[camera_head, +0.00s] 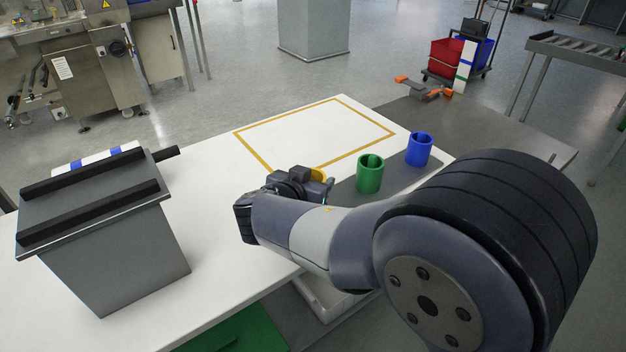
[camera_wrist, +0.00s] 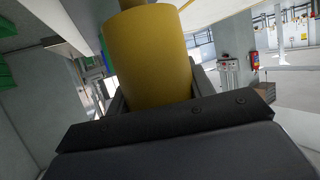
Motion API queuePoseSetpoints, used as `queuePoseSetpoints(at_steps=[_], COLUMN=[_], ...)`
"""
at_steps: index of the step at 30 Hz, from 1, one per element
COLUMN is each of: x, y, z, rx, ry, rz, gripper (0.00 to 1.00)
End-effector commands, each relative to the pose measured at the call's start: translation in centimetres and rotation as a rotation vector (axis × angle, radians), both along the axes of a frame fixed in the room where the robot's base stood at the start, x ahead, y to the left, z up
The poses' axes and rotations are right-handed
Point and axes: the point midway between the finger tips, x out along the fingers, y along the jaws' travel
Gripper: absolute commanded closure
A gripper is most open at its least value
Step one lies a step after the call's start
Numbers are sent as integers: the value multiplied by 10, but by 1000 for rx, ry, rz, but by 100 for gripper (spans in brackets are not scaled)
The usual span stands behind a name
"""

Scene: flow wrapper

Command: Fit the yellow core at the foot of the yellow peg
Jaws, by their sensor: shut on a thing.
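My gripper (camera_wrist: 158,92) is shut on the yellow core (camera_wrist: 148,55), a smooth yellow cylinder that fills the middle of the wrist view between the two fingers. In the head view my gripper (camera_head: 312,184) is over the near end of the grey strip, left of the green core, and a little of the yellow core (camera_head: 319,174) shows beyond it. I cannot make out the yellow peg for certain; my arm covers part of the strip. I cannot tell whether the held core is around a peg or apart from it.
A green core (camera_head: 369,176) and a blue core (camera_head: 419,150) stand upright on the grey strip (camera_head: 345,191). A grey bin (camera_head: 118,262) with black bars stands at left on the white table (camera_head: 215,285). The yellow-outlined area (camera_head: 315,130) is empty.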

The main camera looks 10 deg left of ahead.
Motion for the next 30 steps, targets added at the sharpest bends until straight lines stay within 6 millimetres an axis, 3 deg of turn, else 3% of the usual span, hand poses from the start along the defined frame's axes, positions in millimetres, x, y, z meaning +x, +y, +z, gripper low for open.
queuePoseSetpoints(at_steps=[2, 3, 12, 22, 30], x=[0, 0, 0, -7, -53], y=[0, 0, 0, 2, 11], z=[0, 0, 0, 3, 22], rx=[0, 0, 0, 2, 2], ry=[0, 0, 0, 0, 0], rz=[0, 0, 0, 1, 6], gripper=[72, 48, 25, 25, 25])
